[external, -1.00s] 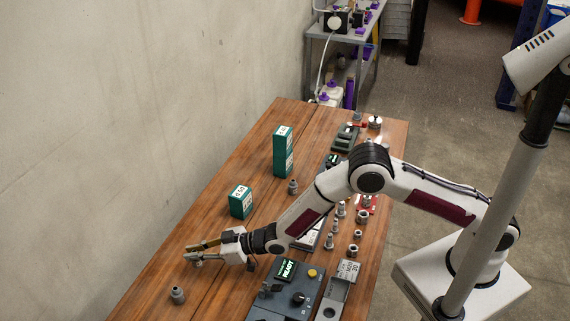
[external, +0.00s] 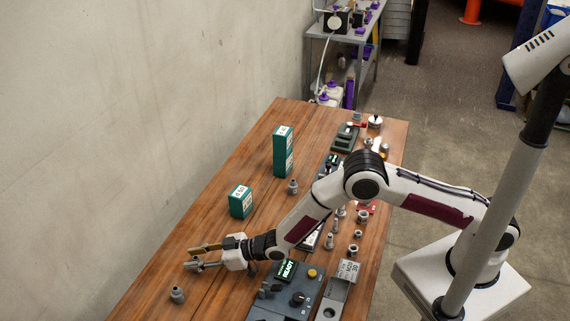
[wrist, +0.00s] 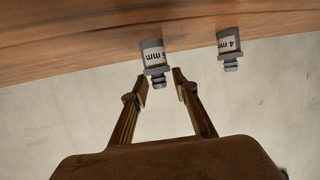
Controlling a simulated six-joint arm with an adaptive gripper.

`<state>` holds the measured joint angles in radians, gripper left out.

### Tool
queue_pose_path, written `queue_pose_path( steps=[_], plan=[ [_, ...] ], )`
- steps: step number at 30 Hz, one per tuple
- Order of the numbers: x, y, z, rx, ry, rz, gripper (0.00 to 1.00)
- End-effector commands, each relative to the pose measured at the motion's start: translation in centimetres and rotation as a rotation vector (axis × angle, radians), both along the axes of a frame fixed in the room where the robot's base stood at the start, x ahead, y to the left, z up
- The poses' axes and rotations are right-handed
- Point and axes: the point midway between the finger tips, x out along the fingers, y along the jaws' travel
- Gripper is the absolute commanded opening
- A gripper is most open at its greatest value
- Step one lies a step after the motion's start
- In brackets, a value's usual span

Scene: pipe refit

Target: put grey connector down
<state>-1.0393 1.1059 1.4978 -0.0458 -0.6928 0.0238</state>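A grey connector (wrist: 153,58) with a white label reading 6 mm shows in the wrist view, upside down in the picture. It appears to stand on the wooden table. My gripper (wrist: 160,79) has its two fingers apart, one on each side of the connector's narrow ribbed end, with gaps showing on both sides. In the external view my gripper (external: 198,256) is low over the table's near left part, with the connector (external: 191,265) at its fingertips, partly hidden. Whether a finger still touches it is hard to tell.
A second grey connector (external: 177,294), labelled 4 mm in the wrist view (wrist: 229,46), stands close by. Green boxes (external: 240,202) stand behind my gripper. A control unit (external: 290,297) with a READY display is at right. Several metal fittings stand beyond my arm. The table's left strip is clear.

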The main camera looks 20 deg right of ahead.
Motion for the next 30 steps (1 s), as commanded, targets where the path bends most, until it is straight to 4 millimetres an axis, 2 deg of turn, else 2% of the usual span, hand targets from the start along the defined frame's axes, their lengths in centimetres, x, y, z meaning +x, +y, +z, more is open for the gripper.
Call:
queue_pose_path(
  steps=[14,30],
  plan=[
    [-0.2,-0.3,0.5,0.000,0.000,0.000,0.28],
    [-2.0,-3.8,1.8,-0.001,0.000,-0.001,0.28]
  ],
)
